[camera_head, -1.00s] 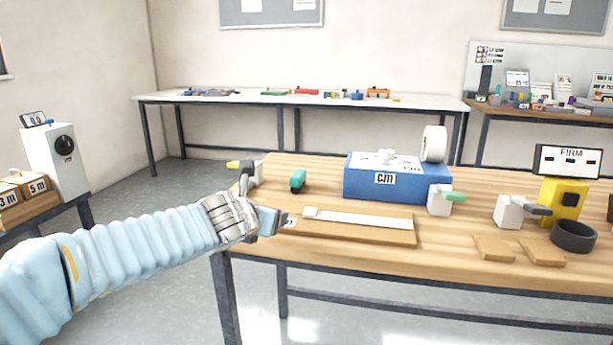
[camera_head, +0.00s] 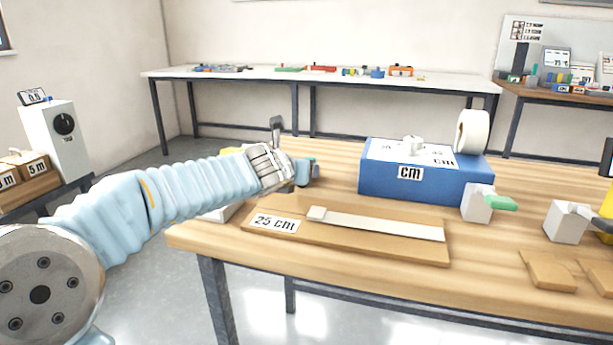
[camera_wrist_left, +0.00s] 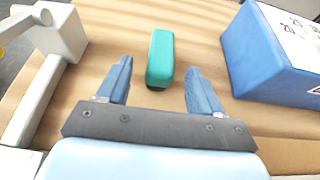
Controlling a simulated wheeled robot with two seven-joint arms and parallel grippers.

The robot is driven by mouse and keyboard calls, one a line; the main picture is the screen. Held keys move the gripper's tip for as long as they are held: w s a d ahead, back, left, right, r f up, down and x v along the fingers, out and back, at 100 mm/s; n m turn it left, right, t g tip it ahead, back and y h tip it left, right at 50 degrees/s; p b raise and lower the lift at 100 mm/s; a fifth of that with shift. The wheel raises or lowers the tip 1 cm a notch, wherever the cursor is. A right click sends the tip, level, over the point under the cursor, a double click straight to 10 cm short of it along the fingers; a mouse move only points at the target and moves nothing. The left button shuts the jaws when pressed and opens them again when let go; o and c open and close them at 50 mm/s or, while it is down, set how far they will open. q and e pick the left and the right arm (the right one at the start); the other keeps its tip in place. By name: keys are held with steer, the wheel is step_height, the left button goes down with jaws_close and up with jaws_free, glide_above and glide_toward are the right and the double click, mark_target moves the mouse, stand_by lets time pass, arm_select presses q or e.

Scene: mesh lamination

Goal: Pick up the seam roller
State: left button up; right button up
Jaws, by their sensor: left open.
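A teal rounded block (camera_wrist_left: 160,58), apparently the seam roller though no wheel shows, lies on the wooden table. In the left wrist view it sits between the two spread fingers of my left gripper (camera_wrist_left: 160,78), its near end reaching between the fingertips. My left gripper is open and empty. My right gripper is not in view.
A pale block with a lever (camera_wrist_left: 60,35) stands left of my left gripper. A blue box (camera_head: 375,185) marked "cm" stands to the right. A brown board (camera_head: 370,250) with a white strip and "25 cm" label lies in front. Clamp-like blocks (camera_head: 477,203) stand farther right.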

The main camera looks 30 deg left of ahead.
arm_select(q)
steer(key=b+x, duration=0.1)
steer(key=x, duration=0.4)
steer(key=shift+f, duration=0.3)
steer(key=shift+w+a+f, duration=0.1)
steer(key=shift+w+f, duration=0.05)
steer(key=shift+w, duration=0.35)
steer(key=c, duration=1.1)
steer(key=shift+c, duration=0.2)
